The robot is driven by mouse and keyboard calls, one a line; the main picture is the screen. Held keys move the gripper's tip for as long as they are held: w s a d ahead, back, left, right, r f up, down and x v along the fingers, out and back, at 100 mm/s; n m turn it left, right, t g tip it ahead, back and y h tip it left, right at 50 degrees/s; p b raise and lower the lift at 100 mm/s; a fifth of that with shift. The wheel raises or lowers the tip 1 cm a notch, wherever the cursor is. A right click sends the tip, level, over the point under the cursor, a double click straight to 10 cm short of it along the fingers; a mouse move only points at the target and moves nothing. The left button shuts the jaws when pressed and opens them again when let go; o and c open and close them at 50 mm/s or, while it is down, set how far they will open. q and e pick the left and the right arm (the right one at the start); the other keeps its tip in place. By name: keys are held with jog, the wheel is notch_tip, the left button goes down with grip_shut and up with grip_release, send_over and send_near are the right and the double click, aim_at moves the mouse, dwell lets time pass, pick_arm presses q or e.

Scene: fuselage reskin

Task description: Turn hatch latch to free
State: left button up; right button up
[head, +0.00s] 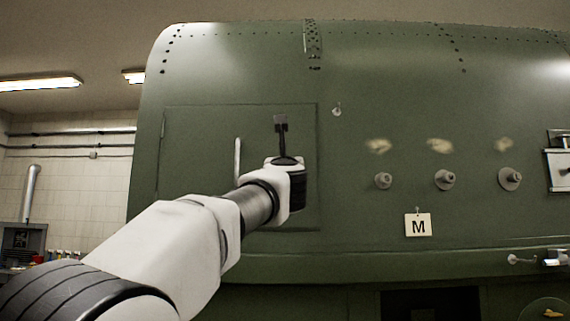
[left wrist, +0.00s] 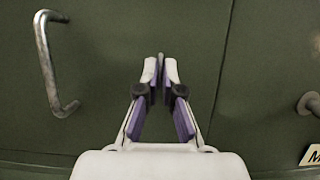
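The hatch (head: 200,130) is a green rectangular panel outlined by a thin seam on the green fuselage side. A grey bar handle (head: 237,158) stands upright on it; it also shows in the left wrist view (left wrist: 47,65). My left gripper (left wrist: 160,72) is in front of the hatch, right of the handle. Its fingertips are close together on a thin grey upright piece, which appears to be the hatch latch (left wrist: 160,62). Most of the latch is hidden by the fingers. In the head view my left wrist hides the fingertips and latch. My right gripper is not in view.
Several round grey studs (head: 444,180) stick out of the skin right of the hatch, below pale worn patches. A card marked M (head: 418,225) is below them. A metal ledge (head: 400,262) runs along underneath. A white fixture (head: 561,168) is at the right edge.

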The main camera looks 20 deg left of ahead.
pick_arm(q)
jog(key=o, duration=0.4)
jog(key=shift+w+f, duration=0.1)
jog(key=shift+f, duration=0.05)
jog(key=shift+w, duration=0.1)
jog(key=v, duration=0.7)
jog(key=shift+s+f, duration=0.1)
jog(key=shift+s, duration=0.1)
